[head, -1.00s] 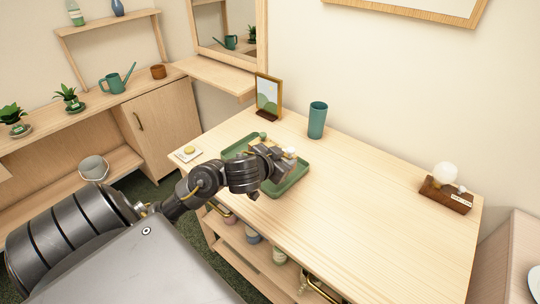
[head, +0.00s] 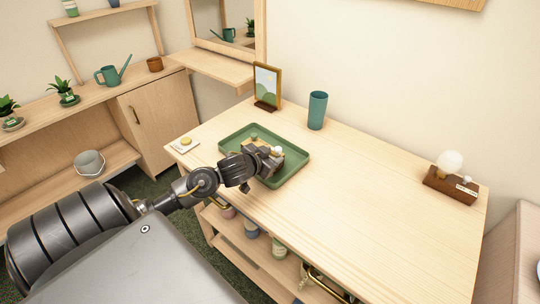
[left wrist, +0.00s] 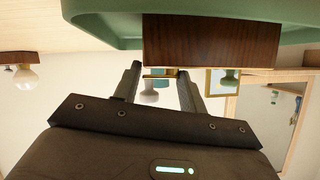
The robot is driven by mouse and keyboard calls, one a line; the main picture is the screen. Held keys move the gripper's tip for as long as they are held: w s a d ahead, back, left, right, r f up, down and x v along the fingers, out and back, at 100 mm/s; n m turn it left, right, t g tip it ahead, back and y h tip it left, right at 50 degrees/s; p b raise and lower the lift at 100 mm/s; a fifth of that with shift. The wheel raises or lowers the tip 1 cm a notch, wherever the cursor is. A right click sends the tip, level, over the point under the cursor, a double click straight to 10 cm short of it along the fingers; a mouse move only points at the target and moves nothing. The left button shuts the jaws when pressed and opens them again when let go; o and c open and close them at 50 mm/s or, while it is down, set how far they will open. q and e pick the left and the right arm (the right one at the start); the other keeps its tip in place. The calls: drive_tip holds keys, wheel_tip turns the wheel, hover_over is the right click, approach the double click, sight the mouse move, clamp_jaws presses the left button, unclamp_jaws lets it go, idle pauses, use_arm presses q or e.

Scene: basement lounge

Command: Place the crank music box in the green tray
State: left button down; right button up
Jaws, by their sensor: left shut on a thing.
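The green tray (head: 291,177) lies on the light wooden table in the head view; its edge also shows across the top of the left wrist view (left wrist: 100,22). My left gripper (head: 266,157) is over the tray, shut on the crank music box (head: 251,147). The box has a small green knob at its far left and a white knob at its right; the gripper hides much of it. In the left wrist view, the dark wooden side of the box (left wrist: 210,42) is against the tray's green, beyond my fingers (left wrist: 160,88). I cannot tell whether it touches the tray floor. My right gripper is out of view.
A teal cup (head: 317,110) and a framed picture (head: 266,86) stand behind the tray. A small white dish (head: 185,145) is at the table's left corner. A bulb lamp on a wooden base (head: 449,185) stands far right. The table between tray and lamp is clear.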

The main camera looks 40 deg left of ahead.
use_arm(q)
drive_tip(key=c, duration=0.8)
unclamp_jaws()
drive_tip(key=shift+s+r, duration=0.1)
drive_tip(key=v, duration=1.1)
drive_tip(key=shift+s+r+p, duration=0.25)
drive_tip(key=shift+s+p, duration=0.1)
drive_tip(key=shift+p, duration=0.1)
drive_tip(key=shift+d, duration=0.1)
